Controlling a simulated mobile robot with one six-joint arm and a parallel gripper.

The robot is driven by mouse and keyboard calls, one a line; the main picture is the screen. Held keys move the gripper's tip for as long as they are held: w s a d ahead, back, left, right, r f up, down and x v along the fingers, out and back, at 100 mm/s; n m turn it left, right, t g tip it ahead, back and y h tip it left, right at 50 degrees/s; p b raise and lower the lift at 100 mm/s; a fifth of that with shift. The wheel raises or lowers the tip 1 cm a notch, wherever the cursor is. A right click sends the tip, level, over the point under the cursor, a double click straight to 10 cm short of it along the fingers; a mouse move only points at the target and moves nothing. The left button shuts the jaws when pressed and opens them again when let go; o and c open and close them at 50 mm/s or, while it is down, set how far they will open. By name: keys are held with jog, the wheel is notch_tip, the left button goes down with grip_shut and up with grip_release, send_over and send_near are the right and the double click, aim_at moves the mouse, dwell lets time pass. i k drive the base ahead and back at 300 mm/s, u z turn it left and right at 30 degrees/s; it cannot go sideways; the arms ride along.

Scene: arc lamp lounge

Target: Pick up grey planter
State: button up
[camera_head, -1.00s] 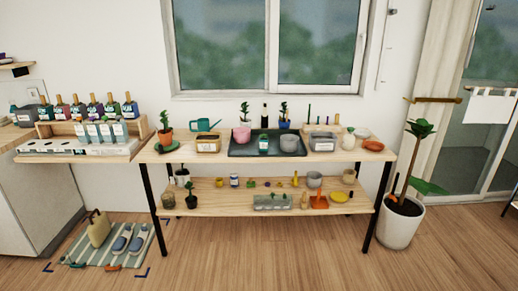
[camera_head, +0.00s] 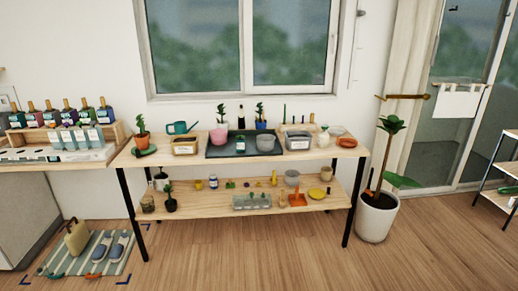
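My gripper is not in view.
The two-tier bench (camera_head: 345,151) is crowded with pots and tools. A tall plant in a white pot (camera_head: 377,222) stands at its right end. A striped mat (camera_head: 60,266) with slippers lies at front left. The wooden floor (camera_head: 270,255) before the bench is clear.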

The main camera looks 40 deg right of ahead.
aim_at(265, 144)
jog(key=z, duration=0.3)
jog(key=i, duration=1)
jog(key=u, duration=0.25)
